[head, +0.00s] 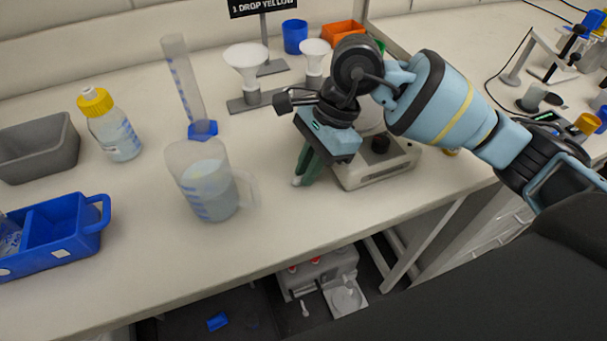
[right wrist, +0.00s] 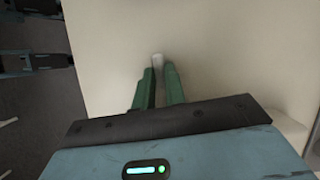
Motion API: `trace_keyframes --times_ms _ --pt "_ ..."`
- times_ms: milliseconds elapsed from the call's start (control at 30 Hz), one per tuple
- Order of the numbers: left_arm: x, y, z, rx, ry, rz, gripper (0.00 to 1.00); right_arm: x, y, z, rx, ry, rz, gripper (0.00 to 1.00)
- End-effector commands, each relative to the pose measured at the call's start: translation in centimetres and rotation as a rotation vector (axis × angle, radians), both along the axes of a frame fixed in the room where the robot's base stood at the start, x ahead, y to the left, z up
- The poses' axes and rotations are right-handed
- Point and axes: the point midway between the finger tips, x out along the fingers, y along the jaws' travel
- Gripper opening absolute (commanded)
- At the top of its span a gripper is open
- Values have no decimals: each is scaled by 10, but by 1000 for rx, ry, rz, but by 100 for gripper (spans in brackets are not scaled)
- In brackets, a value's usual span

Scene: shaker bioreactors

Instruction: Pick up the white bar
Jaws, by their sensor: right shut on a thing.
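My right gripper (head: 303,174) points down at the bench, just left of the stirrer plate, with its green fingers close together. A small white bar (head: 296,181) shows at its fingertips in the head view. In the right wrist view the white bar (right wrist: 158,60) sits between the tips of the right gripper's green fingers (right wrist: 160,75), which are shut on it. Most of the bar is hidden by the fingers. I cannot tell whether the bar touches the bench. My left gripper is not in view.
A beaker of liquid (head: 212,185) stands left of the gripper, and the stirrer plate (head: 375,170) close on its right. A graduated cylinder (head: 183,80), a yellow-capped bottle (head: 112,128) and funnels on a stand (head: 247,62) stand behind. The bench front is clear.

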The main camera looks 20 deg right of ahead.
Motion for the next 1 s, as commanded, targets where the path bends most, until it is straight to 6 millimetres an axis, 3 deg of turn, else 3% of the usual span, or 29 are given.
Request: trace_keyframes --times_ms 267,500,1000 --pt "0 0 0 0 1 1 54 1 0 6 -1 -2 -1 0" --pt "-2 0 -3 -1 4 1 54 1 0 35 1 -4 0 0" --pt "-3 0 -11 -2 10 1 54 -110 28 45 -1 -2 7 0"
